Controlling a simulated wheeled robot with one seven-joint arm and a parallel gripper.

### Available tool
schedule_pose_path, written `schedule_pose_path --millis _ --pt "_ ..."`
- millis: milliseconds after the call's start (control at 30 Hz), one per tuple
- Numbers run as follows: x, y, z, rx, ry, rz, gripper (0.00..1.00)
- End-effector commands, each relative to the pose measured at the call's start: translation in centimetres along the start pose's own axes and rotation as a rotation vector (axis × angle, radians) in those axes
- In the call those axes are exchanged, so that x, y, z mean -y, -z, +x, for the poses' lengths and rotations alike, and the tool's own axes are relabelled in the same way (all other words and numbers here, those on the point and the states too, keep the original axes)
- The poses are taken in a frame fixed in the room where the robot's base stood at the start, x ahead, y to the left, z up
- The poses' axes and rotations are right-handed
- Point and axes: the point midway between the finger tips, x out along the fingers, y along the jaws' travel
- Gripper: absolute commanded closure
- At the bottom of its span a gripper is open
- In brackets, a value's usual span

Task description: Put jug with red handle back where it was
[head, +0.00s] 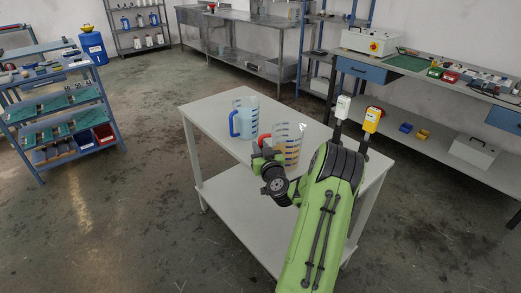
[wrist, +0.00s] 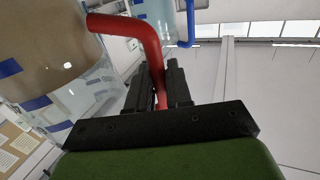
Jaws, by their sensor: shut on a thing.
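The jug with the red handle (head: 290,148) is a clear jug with blue marks and orange-brown contents. It is over the white table in the head view, and my arm partly covers its lower part. I cannot tell whether its base touches the tabletop. My gripper (head: 265,153) is at its left side. In the wrist view, my gripper (wrist: 160,88) is shut on the red handle (wrist: 140,30), with the jug's wall (wrist: 95,85) at the left. A second clear jug with a blue handle (head: 244,118) stands farther back on the table.
The white table (head: 205,112) has bare top at its left and front left. A white box (head: 342,106) and a yellow box with a red button (head: 372,120) stand on dark posts at its right. A blue-framed shelf (head: 65,115) is at the left, a workbench (head: 420,70) at the right.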

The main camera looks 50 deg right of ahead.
Motion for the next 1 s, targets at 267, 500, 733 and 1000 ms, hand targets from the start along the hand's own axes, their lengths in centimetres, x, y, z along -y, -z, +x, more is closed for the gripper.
schedule_pose_path --millis 267,500,733,1000 --pt "0.0 -0.1 0.0 0.0 0.0 0.0 0.55" --pt "0.0 0.0 0.0 0.0 0.0 0.0 0.55" --pt "-0.1 -0.5 -3.5 0.003 -0.004 0.002 0.55" --pt "-0.2 -0.2 -9.9 0.006 -0.005 0.011 0.55"
